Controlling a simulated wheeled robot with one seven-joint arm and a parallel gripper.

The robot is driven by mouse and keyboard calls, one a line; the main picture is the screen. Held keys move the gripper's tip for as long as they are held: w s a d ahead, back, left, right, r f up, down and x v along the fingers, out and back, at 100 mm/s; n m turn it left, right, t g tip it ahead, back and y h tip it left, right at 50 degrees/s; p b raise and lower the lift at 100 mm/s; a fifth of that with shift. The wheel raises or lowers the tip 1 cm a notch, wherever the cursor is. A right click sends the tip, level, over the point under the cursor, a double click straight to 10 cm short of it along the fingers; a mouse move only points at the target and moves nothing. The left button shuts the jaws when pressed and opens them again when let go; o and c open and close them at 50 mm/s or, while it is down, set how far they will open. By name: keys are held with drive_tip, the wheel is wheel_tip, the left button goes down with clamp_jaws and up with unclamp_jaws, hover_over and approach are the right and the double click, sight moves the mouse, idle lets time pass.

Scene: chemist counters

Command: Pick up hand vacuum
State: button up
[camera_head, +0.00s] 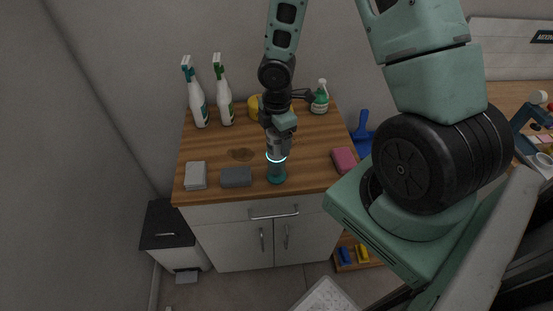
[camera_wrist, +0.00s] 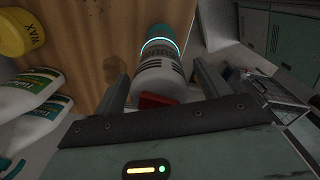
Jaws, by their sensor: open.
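The hand vacuum (camera_head: 277,174) appears to be the upright cylinder with a teal lower end, a glowing ring and a grey upper body, near the counter's front edge. My gripper (camera_head: 279,144) is right above it, pointing down, and hides its upper end. In the wrist view the vacuum's pale, lettered body (camera_wrist: 161,77) lies between my two open fingers (camera_wrist: 160,84), with the glowing ring and teal end farther away. A small red part shows at its near end. I cannot tell whether the fingers touch it.
The wooden counter (camera_head: 222,148) holds a grey block (camera_head: 236,177), a pale block (camera_head: 195,175) and a pink sponge (camera_head: 344,159) near the front. Spray bottles (camera_head: 224,98), a yellow tub (camera_wrist: 22,34) and a green-labelled bottle (camera_head: 320,98) stand at the back. A blue dustpan (camera_head: 362,137) is at right.

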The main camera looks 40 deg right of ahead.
drive_tip(key=shift+f, duration=0.25)
drive_tip(key=c, duration=1.1)
drive_tip(key=shift+o, duration=0.2)
drive_tip(key=shift+r, duration=0.15)
